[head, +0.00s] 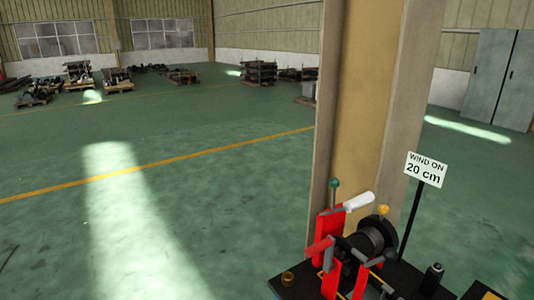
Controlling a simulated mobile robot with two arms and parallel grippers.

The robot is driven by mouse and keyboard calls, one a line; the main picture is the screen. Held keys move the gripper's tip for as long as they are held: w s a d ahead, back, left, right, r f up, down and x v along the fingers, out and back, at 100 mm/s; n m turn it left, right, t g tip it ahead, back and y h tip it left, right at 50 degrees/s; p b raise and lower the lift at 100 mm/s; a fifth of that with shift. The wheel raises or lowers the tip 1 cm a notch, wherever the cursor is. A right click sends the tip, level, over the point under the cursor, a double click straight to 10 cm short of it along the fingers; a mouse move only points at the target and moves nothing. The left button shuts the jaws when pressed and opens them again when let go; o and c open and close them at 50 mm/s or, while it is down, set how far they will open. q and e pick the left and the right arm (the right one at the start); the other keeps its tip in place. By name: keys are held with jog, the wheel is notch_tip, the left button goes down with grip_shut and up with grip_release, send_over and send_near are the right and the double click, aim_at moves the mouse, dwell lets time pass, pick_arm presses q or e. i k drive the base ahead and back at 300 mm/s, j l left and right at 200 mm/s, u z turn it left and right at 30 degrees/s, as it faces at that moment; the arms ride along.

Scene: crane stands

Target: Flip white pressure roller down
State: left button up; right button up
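A small white piece (358,202), which looks like the pressure roller, sticks out from the top of a red upright frame (329,223). It slants up to the right and stands above a dark drum (372,240), apart from it in the picture. The drum sits on a black base (300,287) at the lower right. A green knob (334,183) tops a thin rod beside the frame. A red handle (320,247) lies in front of the drum. Neither of my grippers is in view.
A tan steel column (362,100) rises close behind the stand. A sign (425,169) reading "WIND ON 20 cm" stands on a black post to the right. A yellow knob (383,210) is near the drum. Green floor is open at left; loaded pallets (78,73) are far back.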

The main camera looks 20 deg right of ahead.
aim_at(334, 194)
jog(key=i+z, duration=0.45)
jog(key=i+j+z, duration=0.2)
jog(key=z, duration=0.3)
jog(key=i+j+z, duration=0.25)
jog(key=z, duration=0.2)
